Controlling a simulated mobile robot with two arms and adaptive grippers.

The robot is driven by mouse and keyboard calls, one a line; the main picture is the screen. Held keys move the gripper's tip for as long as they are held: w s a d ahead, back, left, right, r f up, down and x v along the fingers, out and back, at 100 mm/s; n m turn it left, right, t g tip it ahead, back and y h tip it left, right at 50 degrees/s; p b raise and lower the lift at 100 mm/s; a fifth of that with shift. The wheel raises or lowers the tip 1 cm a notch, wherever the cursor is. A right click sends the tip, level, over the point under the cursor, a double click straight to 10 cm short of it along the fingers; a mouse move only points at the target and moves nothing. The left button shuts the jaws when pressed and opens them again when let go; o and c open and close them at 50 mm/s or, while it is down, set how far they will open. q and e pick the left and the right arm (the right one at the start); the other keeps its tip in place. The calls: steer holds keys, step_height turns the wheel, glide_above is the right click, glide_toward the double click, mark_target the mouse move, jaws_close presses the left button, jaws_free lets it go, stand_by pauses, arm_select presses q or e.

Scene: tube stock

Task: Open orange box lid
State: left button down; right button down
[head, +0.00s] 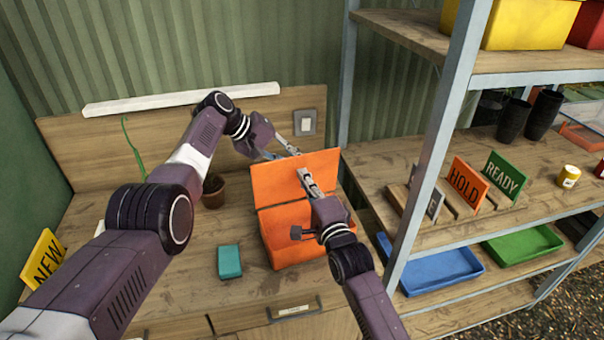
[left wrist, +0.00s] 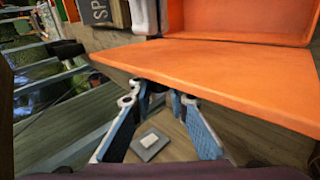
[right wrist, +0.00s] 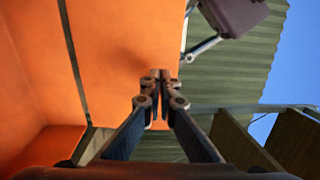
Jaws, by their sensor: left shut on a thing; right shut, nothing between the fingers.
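The orange box (head: 278,247) stands on the wooden bench with its lid (head: 283,177) raised upright at the back. The lid also fills the upper part of the left wrist view (left wrist: 220,72) and the right wrist view (right wrist: 112,60). My left gripper (head: 288,155) is behind the lid's top edge, shut on the lid; its fingertips are partly hidden by it in the left wrist view (left wrist: 150,90). My right gripper (head: 303,176) is shut and empty in front of the lid's inner face, above the box opening. I cannot tell whether it touches the lid.
A teal block (head: 229,262) lies left of the box. A potted plant (head: 213,192) stands behind it, and a yellow NEW sign (head: 44,258) is at far left. The shelf post (head: 432,150) and a rack with HOLD (head: 467,186) and READY (head: 504,174) signs are on the right.

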mark_target(298, 166)
arm_select(q)
steer(key=shift+s+f, duration=0.15)
steer(key=shift+f, duration=0.3)
arm_select(e)
steer(key=shift+x, duration=0.95)
steer(key=shift+w+a+r, duration=0.1)
steer(key=shift+w+a, duration=0.05)
steer(key=shift+w, duration=0.25)
arm_select(q)
steer(key=shift+d, duration=0.15)
arm_select(e)
steer(key=shift+w+a+g, duration=0.15)
steer(key=shift+w+g, duration=0.15)
steer(key=shift+w, duration=0.15)
arm_select(q)
steer(key=c, duration=1.8)
jaws_free()
steer(key=shift+c, duration=0.2)
steer(key=shift+r, duration=0.15)
steer(key=shift+w+a+r, duration=0.2)
steer(key=shift+w+r, duration=0.05)
